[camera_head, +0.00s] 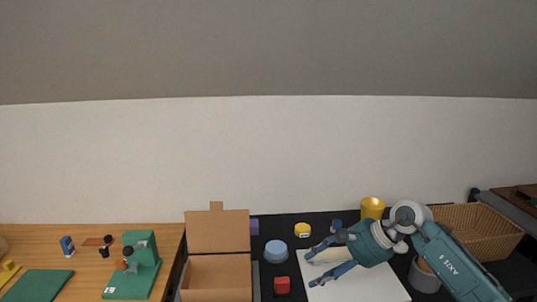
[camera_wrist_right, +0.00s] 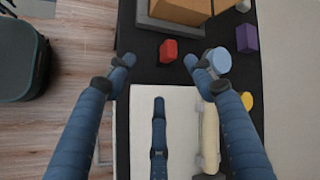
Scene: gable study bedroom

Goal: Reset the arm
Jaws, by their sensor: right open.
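My right arm comes in from the right in the head view. My right gripper (camera_head: 314,267) is over the white sheet (camera_head: 385,287) on the black table, with its fingers pointing left. In the right wrist view the gripper (camera_wrist_right: 165,68) has its two outer fingers spread wide, with nothing held between the tips. A cream-coloured, roughly cylindrical thing (camera_wrist_right: 209,137) lies on the sheet, partly behind the finger on the right. My left gripper is out of view.
A red block (camera_head: 282,285), a light blue cylinder (camera_head: 276,251) and a yellow round piece (camera_head: 302,230) stand left of the gripper. An open cardboard box (camera_head: 217,233) is further left. A yellow cup (camera_head: 372,208), grey container (camera_head: 424,277) and wicker basket (camera_head: 478,232) are near my arm.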

